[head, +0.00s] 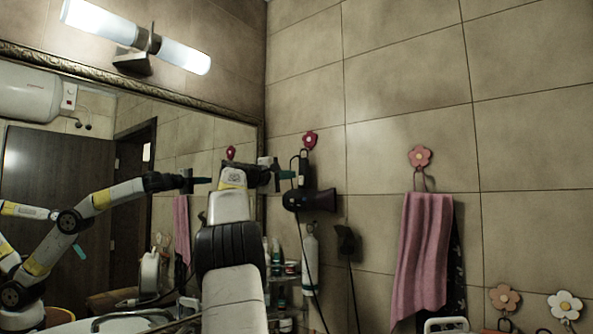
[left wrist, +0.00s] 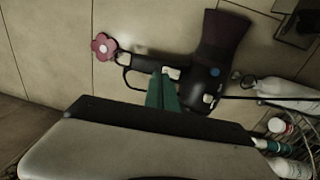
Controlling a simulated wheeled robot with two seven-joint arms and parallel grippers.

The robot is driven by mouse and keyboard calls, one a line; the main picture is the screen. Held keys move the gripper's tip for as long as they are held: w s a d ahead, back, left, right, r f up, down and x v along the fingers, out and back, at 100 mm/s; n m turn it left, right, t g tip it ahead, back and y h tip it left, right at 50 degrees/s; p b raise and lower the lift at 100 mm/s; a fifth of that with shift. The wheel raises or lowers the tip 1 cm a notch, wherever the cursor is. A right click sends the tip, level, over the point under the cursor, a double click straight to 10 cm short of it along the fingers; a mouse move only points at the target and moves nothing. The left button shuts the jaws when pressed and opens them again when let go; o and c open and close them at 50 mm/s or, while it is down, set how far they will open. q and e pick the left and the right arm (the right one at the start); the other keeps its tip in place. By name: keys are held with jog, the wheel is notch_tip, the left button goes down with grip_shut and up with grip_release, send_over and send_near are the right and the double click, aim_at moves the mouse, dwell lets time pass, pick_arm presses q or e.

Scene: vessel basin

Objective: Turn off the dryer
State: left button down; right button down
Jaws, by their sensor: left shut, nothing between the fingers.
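A dark hair dryer (head: 318,200) hangs on the wall from a dark red flower hook (head: 309,140), with its nozzle toward the right. In the left wrist view the dryer (left wrist: 218,48) lies across the upper middle, with a pale switch (left wrist: 172,73) on its handle and a blue dot on its body. My left gripper (head: 287,175) is shut and empty, its green fingertips close to the dryer's handle. In the left wrist view the fingertips (left wrist: 163,90) appear just below the switch; I cannot tell whether they touch it. My right gripper is not in view.
A mirror (head: 130,130) on the left reflects an arm of mine. A pink towel (head: 423,250) hangs to the right. Shelves with bottles (head: 282,270) and a pale cylinder (head: 310,255) are below the dryer, with a cord hanging there. Tiled wall lies between dryer and towel.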

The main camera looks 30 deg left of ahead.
pick_arm(q)
jog(key=s+a+r, duration=0.1)
jog(key=s, duration=0.9)
jog(key=shift+r, duration=0.15)
jog(key=s+d+f+m+g+h, duration=0.1)
jog(key=d+f+m+g, duration=0.1)
jog(key=d+f, duration=0.5)
jog(key=s+d+f+m+g+h, duration=0.1)
jog(key=d+f+m+g, duration=0.15)
jog(key=d, duration=0.85)
jog(key=d+f+m+g+h, duration=0.1)
jog(key=d+f+m+g, duration=0.1)
jog(key=d+f, duration=0.5)
jog(key=s+d+f+m+g, duration=0.45)
jog(key=s+d+f, duration=0.45)
jog(key=s+d, duration=0.3)
jog(key=s+d+f+m+g+y, duration=0.1)
jog(key=s+d+f+m, duration=0.1)
jog(key=s+f, duration=0.4)
jog(key=s+d+f+m+y, duration=0.1)
jog(key=s+d+f+m, duration=0.2)
jog(key=s+f, duration=0.4)
notch_tip(320, 180, down, 2)
jog(key=shift+s+d+f+m+g, duration=0.2)
jog(key=shift+m+g, duration=0.2)
jog(key=shift+m, duration=0.5)
